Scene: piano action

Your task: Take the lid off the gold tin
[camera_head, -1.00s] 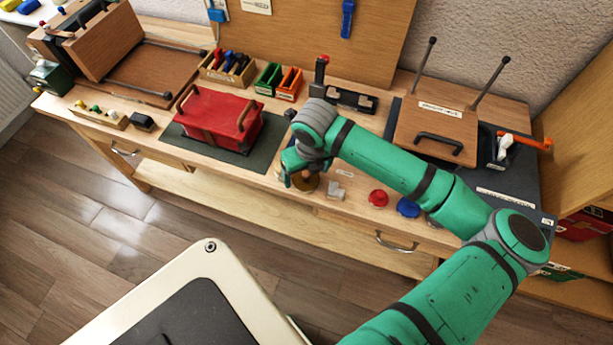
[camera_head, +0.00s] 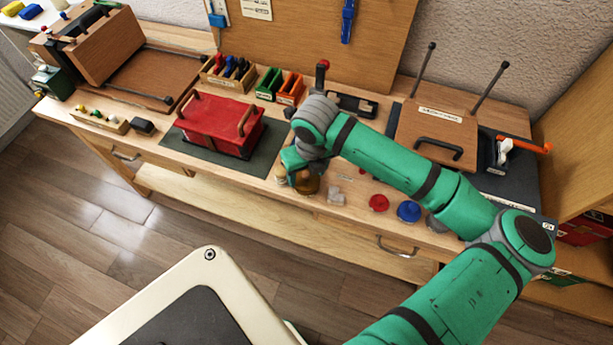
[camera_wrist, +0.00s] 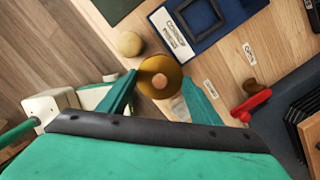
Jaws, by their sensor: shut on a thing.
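The gold tin's round lid (camera_wrist: 150,92), with a pinkish-brown knob (camera_wrist: 159,81) at its centre, is in the middle of the wrist view. My gripper (camera_wrist: 158,78) has one finger on each side of the lid and is shut on it. In the head view the gold tin (camera_head: 310,187) is near the front edge of the bench, partly hidden by my gripper (camera_head: 299,178). The tin's body is hidden under the lid in the wrist view. I cannot tell whether the lid is apart from the tin.
A pale round knob (camera_wrist: 130,43) is close to the left finger. A blue tray (camera_wrist: 190,25) lies beyond the lid. Red (camera_head: 379,203) and blue (camera_head: 409,211) round pieces lie to the right. A red box (camera_head: 215,120) stands on a dark mat to the left.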

